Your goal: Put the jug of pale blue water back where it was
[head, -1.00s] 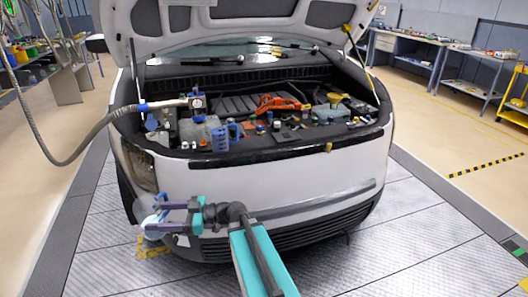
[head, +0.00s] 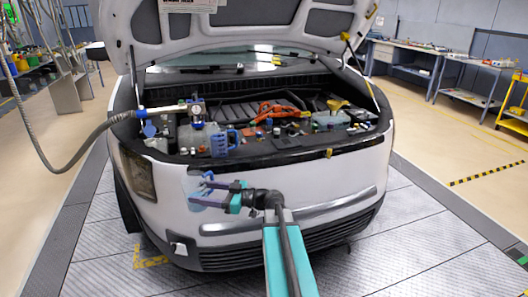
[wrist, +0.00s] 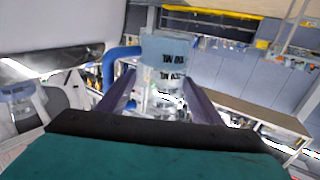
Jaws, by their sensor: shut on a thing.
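My gripper (head: 213,189) is shut on a see-through jug (head: 194,192), in front of the car's white bumper in the head view. In the wrist view the jug (wrist: 165,75) is between the two purple fingers. It has a blue handle at its left, a pale blue band at the top and dark print on its side. Its lower part is hidden behind my gripper. I cannot tell the water level. Whether the jug touches the bumper is unclear.
The car's engine bay (head: 265,110) is open under a raised hood (head: 250,25). A grey hose (head: 75,160) hangs at the left. Benches (head: 430,55) stand at the back right. The floor in front is clear.

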